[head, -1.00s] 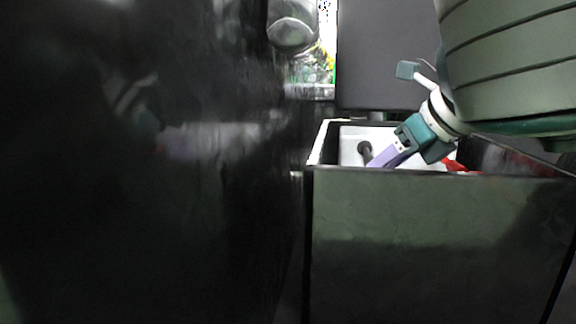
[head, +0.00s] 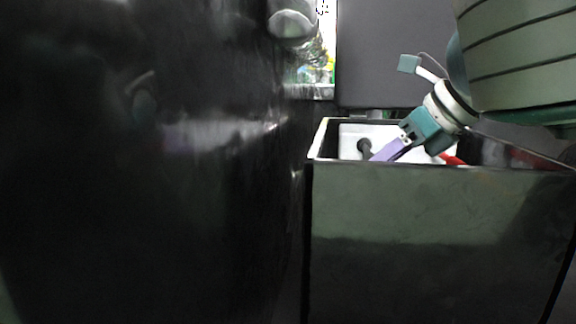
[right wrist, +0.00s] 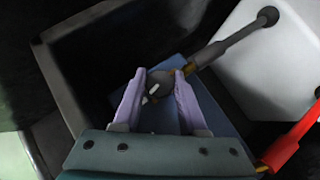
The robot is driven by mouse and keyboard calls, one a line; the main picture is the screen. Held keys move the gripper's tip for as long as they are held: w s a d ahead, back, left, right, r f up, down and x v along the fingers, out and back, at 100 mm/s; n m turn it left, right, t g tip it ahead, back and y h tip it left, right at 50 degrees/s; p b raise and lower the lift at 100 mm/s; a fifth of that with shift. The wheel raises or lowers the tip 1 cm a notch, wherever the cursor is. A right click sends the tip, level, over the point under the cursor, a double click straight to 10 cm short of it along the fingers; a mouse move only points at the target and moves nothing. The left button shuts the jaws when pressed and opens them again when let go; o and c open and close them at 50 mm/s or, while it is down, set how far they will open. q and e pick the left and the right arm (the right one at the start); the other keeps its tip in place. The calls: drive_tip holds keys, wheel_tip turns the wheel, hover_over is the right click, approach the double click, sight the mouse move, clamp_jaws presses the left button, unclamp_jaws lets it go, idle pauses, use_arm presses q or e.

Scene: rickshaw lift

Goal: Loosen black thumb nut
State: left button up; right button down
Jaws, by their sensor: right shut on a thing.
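The black thumb nut (right wrist: 160,84) shows in the right wrist view as a dark, lobed piece near the lower end of a grey rod (right wrist: 225,46). My right gripper (right wrist: 160,75) has purple fingers, one on each side of the nut, and is shut on it. In the head view my right gripper (head: 376,157) reaches down into a dark open-topped box, and the nut is hidden there. My left gripper is in neither current view.
The dark box (head: 430,235) has walls close around my right gripper. Inside are a white block (head: 350,133) with a dark round fitting (head: 363,146) and a red bar (head: 452,160). A large glossy black surface (head: 150,220) fills the left.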

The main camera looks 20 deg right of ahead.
drive_tip(key=n+g+y+b, duration=0.1)
drive_tip(key=n+b, duration=0.1)
drive_tip(key=shift+d+f+n+y, duration=0.1)
drive_tip(key=shift+f+n+y, duration=0.05)
drive_tip(key=shift+n+y, duration=0.2)
drive_tip(key=shift+f+n+g+y+b, duration=0.1)
drive_tip(key=shift+n+g+y+b, duration=0.5)
drive_tip(key=shift+n+b, duration=0.4)
drive_tip(key=shift+b, duration=0.35)
drive_tip(key=shift+n+y, duration=0.25)
drive_tip(key=shift+c, duration=2.2)
unclamp_jaws()
drive_tip(key=shift+r, duration=0.2)
drive_tip(key=shift+r, duration=0.15)
